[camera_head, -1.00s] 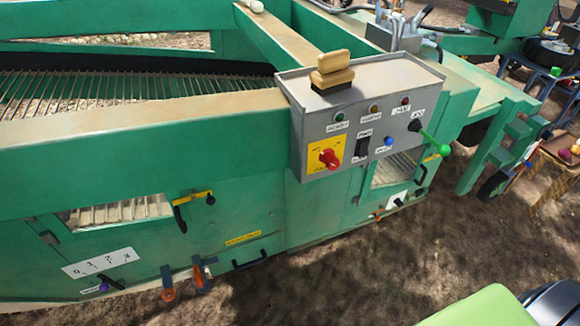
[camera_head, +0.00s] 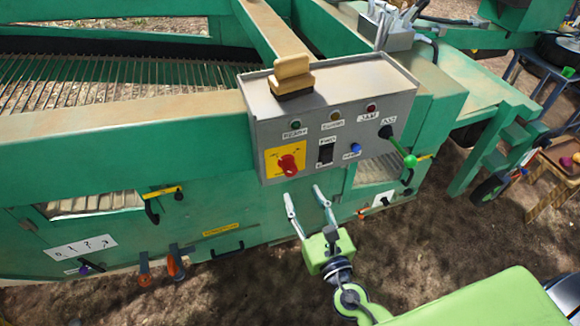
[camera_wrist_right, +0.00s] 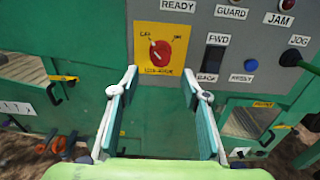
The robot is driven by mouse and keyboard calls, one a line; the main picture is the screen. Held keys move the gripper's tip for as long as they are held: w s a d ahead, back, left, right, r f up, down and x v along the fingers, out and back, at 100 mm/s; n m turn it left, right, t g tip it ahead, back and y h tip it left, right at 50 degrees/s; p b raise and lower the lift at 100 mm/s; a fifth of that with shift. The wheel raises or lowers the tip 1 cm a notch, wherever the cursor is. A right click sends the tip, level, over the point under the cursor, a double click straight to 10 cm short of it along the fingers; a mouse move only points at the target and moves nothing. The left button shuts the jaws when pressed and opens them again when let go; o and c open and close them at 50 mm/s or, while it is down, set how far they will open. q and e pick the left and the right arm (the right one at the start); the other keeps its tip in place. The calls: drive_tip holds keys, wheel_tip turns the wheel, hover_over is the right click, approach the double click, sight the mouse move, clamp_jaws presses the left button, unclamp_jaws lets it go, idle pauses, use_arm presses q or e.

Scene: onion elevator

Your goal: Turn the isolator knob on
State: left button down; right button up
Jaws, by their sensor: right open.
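The isolator knob (camera_head: 288,164) is red and sits on a yellow plate (camera_head: 271,157) at the lower left of the grey control box (camera_head: 345,92). In the right wrist view the knob (camera_wrist_right: 159,53) shows top centre, its white mark tilted to the upper left, toward the OFF label. My right gripper (camera_head: 303,192) is open and empty, just below the box and in front of the green panel. In the right wrist view its two fingers (camera_wrist_right: 159,80) stand apart, with the knob above and between their tips. My left gripper is not in view.
Beside the knob are a black FWD/BACK switch (camera_head: 326,151), a blue button (camera_head: 355,147) and a green-tipped jog lever (camera_head: 410,160). A wooden-handled brush (camera_head: 291,74) lies on top of the box. Orange-handled levers (camera_head: 176,268) are low on the left.

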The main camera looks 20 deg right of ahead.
sight(292, 173)
drive_tip(key=w+p, duration=0.1)
drive_tip(key=w, duration=0.8)
drive_tip(key=shift+w+a, duration=0.1)
drive_tip(key=shift+w, duration=0.15)
drive_tip(key=shift+w+p, duration=0.3)
drive_tip(key=shift+w, duration=0.25)
drive_tip(key=c, duration=1.1)
